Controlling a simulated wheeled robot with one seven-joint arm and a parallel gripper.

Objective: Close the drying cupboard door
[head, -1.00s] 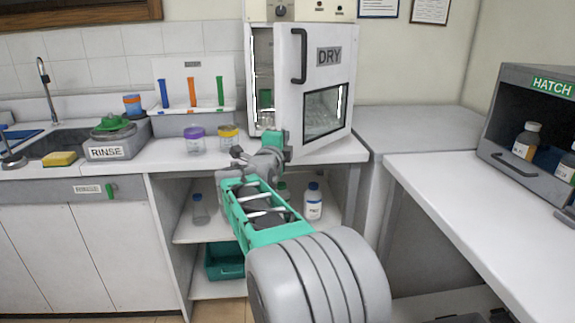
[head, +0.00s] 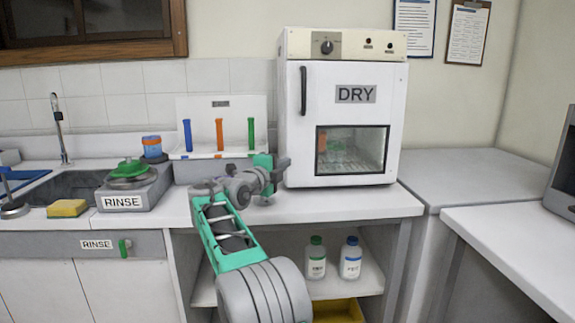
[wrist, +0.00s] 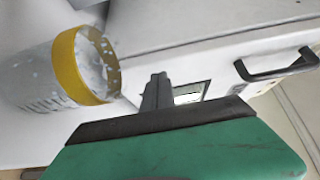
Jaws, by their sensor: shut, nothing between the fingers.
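The drying cupboard (head: 345,44) is a white box on the counter, with a dial on top. Its door (head: 300,140), marked DRY, has a dark handle (head: 303,90) at the left and a small window at the lower right. The door lies flush with the cupboard front, with no gap visible. My gripper (head: 284,166) is shut and empty beside the door's lower left edge; I cannot tell if it touches. In the wrist view the shut fingers (wrist: 155,92) point toward the cupboard, and the handle (wrist: 278,68) shows at the right.
A clear jar with a yellow rim (wrist: 82,62) stands close to my gripper in the wrist view. A rack with coloured tubes (head: 220,135) and the RINSE unit (head: 123,201) are to the left. White bottles (head: 350,258) stand on the shelf below.

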